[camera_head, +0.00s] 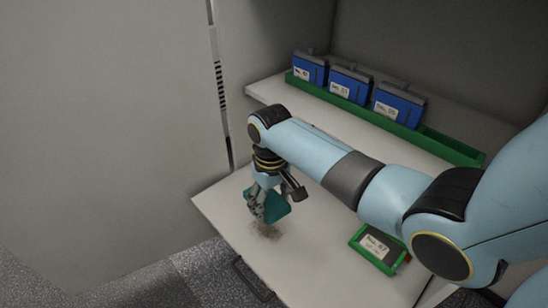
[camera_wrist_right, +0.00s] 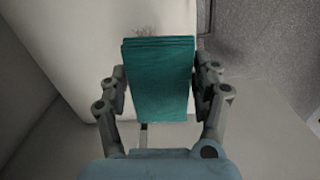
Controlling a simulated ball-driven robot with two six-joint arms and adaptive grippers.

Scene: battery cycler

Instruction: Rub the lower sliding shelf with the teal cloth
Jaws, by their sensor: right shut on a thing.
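The lower sliding shelf (camera_head: 325,255) is a pale board pulled out toward me. A brownish smudge (camera_head: 268,231) lies on it near its front left part; the smudge also shows at the top of the wrist view (camera_wrist_right: 143,32). My right gripper (camera_head: 262,208) is low over the shelf, just behind the smudge, shut on the folded teal cloth (camera_head: 287,205). In the wrist view the cloth (camera_wrist_right: 160,80) sits between both fingers. I cannot tell whether the cloth touches the shelf. My left gripper is not in view.
A green tray with a labelled dark block (camera_head: 376,246) stands on the shelf to the right of the gripper. The upper shelf (camera_head: 268,91) holds a long green rack (camera_head: 450,147) with three blue batteries (camera_head: 348,84). A dark handle (camera_head: 250,279) is on the lower shelf's front edge.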

